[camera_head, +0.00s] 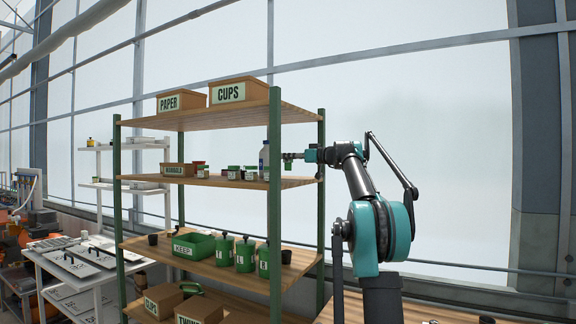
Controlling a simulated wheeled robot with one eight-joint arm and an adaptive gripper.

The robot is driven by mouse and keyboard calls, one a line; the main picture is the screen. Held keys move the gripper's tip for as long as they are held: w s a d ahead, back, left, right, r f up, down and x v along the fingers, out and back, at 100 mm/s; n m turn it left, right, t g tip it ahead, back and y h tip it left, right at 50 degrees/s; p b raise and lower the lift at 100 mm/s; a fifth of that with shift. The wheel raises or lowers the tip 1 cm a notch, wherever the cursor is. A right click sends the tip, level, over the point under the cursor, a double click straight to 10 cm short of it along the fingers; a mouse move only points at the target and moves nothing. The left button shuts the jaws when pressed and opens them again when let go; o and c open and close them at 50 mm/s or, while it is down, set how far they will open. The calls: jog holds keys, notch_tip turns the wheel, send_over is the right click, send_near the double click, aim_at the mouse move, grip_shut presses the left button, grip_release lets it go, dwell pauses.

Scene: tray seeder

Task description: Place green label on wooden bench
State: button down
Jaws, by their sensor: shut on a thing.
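My gripper (292,157) is at the second shelf from the top of the green-posted rack, just right of a clear bottle. It is shut on a small dark green item (288,166), seemingly the green label. The item is too small to read, and I cannot tell whether it touches the shelf board. A wooden bench top (412,313) shows at the bottom edge, right of the rack and partly behind my arm.
The rack's shelf (225,181) holds the bottle (264,160), several small jars and a MARIGOLD box (178,169). Green canisters (245,256) and a KEEP bin (194,245) stand below. A green post (321,200) rises close to my gripper.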

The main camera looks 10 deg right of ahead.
notch_tip(320, 180, up, 6)
jog(key=shift+w+f, duration=0.1)
jog(key=shift+f, duration=0.15)
jog(key=shift+r, duration=0.4)
